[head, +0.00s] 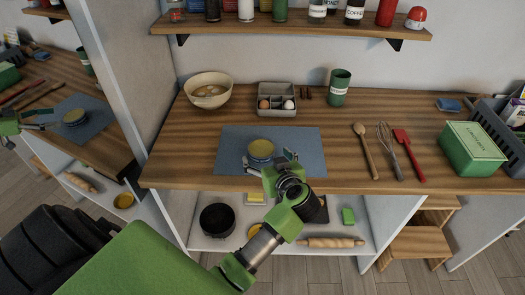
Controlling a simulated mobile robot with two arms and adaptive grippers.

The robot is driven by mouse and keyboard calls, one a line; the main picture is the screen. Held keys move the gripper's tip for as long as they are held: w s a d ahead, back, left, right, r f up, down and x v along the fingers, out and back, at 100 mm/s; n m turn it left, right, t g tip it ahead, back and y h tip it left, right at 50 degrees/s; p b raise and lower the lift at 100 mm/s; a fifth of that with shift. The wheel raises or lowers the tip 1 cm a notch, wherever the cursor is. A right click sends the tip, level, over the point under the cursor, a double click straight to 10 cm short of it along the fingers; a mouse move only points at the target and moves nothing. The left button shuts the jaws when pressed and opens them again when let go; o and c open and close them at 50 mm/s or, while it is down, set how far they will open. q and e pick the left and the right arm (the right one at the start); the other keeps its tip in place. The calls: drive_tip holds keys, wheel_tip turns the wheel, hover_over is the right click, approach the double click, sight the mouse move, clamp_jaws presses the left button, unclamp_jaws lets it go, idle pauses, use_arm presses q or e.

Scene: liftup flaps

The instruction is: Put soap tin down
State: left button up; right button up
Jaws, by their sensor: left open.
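A round tin with a yellowish lid and a blue band, likely the soap tin (261,151), sits upright on the blue mat (306,145) on the wooden counter. My left gripper (270,163) is just in front of the tin, at the mat's front edge, with its fingers open. One finger shows low on the tin's left side and the other on its right. The gripper partly hides the tin's lower front. I cannot tell whether the fingers touch it. My right gripper is not in view.
Behind the mat stand a bowl (209,91), a grey egg box (277,100) and a green cup (339,87). To the right lie a wooden spoon (366,150), a whisk (391,150), a red spatula (409,155) and a green box (472,149). A jar shelf (300,27) hangs above.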

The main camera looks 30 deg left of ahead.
sight(263, 150)
use_arm(q)
drive_tip(key=x, duration=0.8)
drive_tip(key=shift+w+d+f, duration=0.2)
drive_tip(key=shift+d+f, duration=0.05)
drive_tip(key=shift+r, duration=0.1)
drive_tip(key=c, duration=1.6)
